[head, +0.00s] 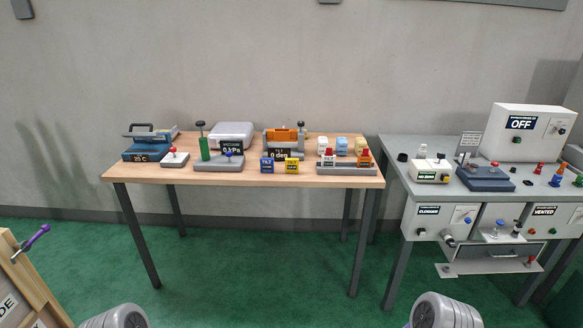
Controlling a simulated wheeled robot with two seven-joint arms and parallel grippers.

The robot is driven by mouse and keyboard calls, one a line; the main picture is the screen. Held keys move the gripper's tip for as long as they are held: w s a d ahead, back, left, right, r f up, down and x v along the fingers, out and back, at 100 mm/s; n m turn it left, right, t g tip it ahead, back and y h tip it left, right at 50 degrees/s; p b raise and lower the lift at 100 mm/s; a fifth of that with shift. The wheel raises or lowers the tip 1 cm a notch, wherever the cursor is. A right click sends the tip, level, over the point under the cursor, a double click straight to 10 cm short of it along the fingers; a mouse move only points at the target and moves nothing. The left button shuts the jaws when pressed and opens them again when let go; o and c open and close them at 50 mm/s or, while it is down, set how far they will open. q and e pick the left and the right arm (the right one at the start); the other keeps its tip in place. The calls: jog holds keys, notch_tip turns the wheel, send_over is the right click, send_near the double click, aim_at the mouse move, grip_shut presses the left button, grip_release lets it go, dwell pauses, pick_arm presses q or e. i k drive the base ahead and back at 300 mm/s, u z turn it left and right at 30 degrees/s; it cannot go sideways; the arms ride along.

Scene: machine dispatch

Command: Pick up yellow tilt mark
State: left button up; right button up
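A small yellow block with a dark label, which looks like the yellow tilt mark (292,166), stands near the front edge of the wooden table (340,182). Its label is too small to read surely. A similar blue block (267,166) stands just left of it, with a narrow gap. Neither gripper shows in the head view. Only rounded grey parts of my own arms show at the bottom edge, well short of the table.
Behind the yellow block is an orange device (284,137) with a degree display. A grey rack (346,168) with red and orange pieces stands to its right, and a grey gauge base (219,164) to its left. A grey bench (408,180) adjoins right. Green floor lies clear in front.

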aim_at(292, 165)
jog(key=z, duration=0.6)
jog(key=i, duration=1.35)
jog(key=u, duration=0.3)
jog(key=i, duration=1.1)
jog(key=u, duration=0.75)
